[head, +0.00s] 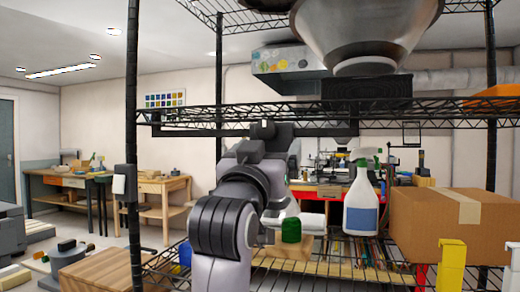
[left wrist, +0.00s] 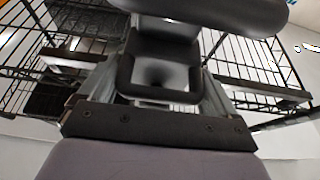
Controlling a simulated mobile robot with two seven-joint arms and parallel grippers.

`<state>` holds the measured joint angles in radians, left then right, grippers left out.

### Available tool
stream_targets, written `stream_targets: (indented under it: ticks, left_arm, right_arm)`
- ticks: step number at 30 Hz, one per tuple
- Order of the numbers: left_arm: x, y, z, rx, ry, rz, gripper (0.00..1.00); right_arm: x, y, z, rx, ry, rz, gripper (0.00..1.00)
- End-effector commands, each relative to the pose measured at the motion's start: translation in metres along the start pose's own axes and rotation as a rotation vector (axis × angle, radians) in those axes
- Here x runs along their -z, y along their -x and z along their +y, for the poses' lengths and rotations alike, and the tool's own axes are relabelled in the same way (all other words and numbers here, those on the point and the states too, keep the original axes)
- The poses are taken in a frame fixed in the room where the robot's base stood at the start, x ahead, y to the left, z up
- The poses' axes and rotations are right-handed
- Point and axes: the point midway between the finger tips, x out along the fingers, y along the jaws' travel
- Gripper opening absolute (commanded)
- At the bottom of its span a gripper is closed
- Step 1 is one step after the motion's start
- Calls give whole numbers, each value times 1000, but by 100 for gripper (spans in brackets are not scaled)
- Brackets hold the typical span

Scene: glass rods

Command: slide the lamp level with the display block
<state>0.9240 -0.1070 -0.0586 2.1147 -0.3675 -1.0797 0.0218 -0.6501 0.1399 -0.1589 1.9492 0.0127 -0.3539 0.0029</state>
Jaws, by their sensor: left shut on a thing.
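My left gripper (head: 265,130) is raised at the middle wire shelf's front edge, with my arm below it. In the left wrist view it is shut on a black piece (left wrist: 160,75), which I take to be part of the lamp. A dark rounded shape (left wrist: 225,12) crosses the top of that view; I cannot tell whether it belongs to the same thing. In the head view my gripper and arm hide most of the held piece. A wooden block (head: 268,257) with a green cylinder on it, possibly the display block, sits on the lower shelf. My right gripper is not in view.
A spray bottle (head: 361,205) and a cardboard box (head: 448,225) stand on the lower shelf to the right, with a yellow block (head: 451,262) in front. A large silver bowl shape (head: 365,30) fills the upper right. A dark rack post (head: 132,150) stands at left.

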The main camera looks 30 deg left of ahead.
Motion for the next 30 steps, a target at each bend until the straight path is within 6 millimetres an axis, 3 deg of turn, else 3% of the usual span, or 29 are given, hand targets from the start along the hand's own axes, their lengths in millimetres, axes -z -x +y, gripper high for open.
stream_targets:
  ticks: [9,10,11,20,30]
  left_arm:
    - [-1,0,2,-4,-2,-2,36]
    - [-1,0,2,-4,-2,-2,94]
    - [-1,0,2,-4,-2,-2,100]
    - [-1,4,1,-2,-1,0,100]
    - [-2,50,1,-4,1,0,100]
  right_arm:
    - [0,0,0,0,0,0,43]
    - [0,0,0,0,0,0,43]
    - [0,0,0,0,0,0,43]
    - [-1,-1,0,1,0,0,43]
    - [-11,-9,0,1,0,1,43]
